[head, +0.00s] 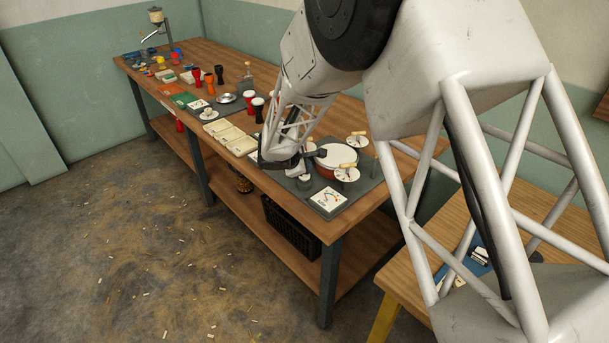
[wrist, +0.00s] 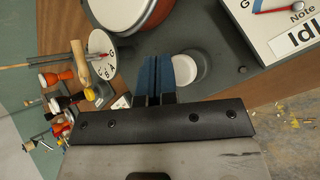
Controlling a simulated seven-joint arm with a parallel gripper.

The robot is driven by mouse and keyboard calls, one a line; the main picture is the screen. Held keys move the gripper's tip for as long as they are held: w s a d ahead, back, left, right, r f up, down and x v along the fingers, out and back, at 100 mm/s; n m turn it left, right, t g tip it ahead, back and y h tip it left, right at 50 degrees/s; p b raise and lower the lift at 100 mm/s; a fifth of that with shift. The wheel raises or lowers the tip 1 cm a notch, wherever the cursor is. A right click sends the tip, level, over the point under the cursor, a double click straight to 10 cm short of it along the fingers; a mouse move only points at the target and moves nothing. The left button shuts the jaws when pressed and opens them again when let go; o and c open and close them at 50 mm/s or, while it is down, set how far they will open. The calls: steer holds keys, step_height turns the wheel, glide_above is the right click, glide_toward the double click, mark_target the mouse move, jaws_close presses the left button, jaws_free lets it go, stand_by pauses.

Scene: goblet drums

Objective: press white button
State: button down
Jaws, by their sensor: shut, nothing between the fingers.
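The white button (wrist: 189,69) is a round white cap on a grey base in the wrist view, partly covered by my fingers. In the head view a small white-topped grey piece (head: 304,179) near the front of the mat looks like the same button. My gripper (wrist: 158,62) is shut and empty, with blue fingertips just left of the button's cap in the wrist view. I cannot tell whether they touch the button.
A red drum with a white head (wrist: 122,8) stands close beyond the fingers. A note card (wrist: 292,30) is at right. A lettered dial (wrist: 102,46) with a wooden handle is at left. Several goblet drums line the bench (head: 232,62).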

steer(key=shift+f, duration=1.4)
stand_by(1.9)
steer(key=shift+r, duration=1.5)
steer(key=shift+r, duration=2.4)
steer(key=shift+d+r, duration=0.1)
